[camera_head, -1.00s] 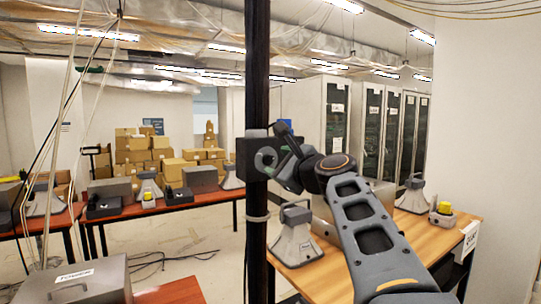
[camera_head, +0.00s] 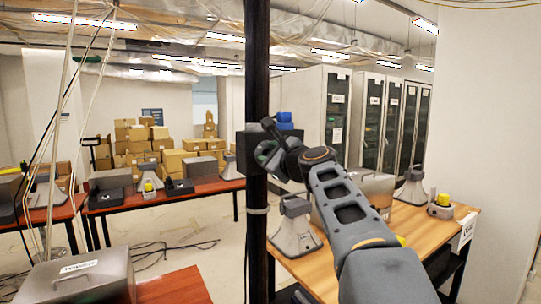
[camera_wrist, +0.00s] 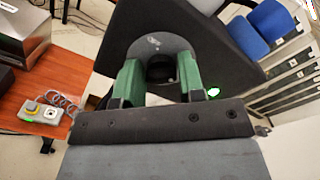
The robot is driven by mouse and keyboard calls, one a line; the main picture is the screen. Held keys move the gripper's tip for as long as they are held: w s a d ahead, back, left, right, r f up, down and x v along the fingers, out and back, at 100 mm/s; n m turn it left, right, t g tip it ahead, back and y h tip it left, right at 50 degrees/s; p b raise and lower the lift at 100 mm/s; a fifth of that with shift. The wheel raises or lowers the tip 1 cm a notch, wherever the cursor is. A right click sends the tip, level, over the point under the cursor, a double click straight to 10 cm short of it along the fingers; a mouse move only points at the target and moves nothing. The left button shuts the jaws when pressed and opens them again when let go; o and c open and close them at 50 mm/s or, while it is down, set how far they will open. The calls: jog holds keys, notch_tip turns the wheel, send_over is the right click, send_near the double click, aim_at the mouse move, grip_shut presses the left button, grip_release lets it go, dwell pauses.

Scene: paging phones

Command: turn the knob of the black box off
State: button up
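The black box (camera_head: 243,146) is fixed to a dark vertical post in the head view. In the wrist view the box (camera_wrist: 212,45) fills the upper middle, tilted, with a grey round plate (camera_wrist: 178,44) and a dark round knob (camera_wrist: 160,71) at its centre. My gripper (camera_wrist: 160,78) is open, its two green fingers apart on either side of the knob. I cannot tell whether they touch it. A green light glows just right of the right finger. In the head view my gripper (camera_head: 274,150) is at the box, with its fingertips partly hidden.
The dark post (camera_head: 257,230) stands close beside my arm. A wooden table (camera_head: 335,262) with grey devices is under the arm. A small device with a yellow button (camera_head: 441,204) stands on its right. Blue objects (camera_wrist: 258,28) lie beyond the box. Tall cabinets stand behind.

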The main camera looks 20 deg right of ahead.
jog(key=c, duration=0.5)
jog(key=shift+f+n+b, duration=0.1)
jog(key=shift+n+b, duration=0.2)
jog(key=n+b, duration=0.3)
jog(key=n, duration=0.2)
jog(key=n+b, duration=0.4)
jog(key=n, duration=0.2)
jog(key=n+b, duration=0.4)
jog(key=n, duration=0.1)
jog(key=shift+f+n, duration=0.3)
jog(key=shift+n, duration=0.5)
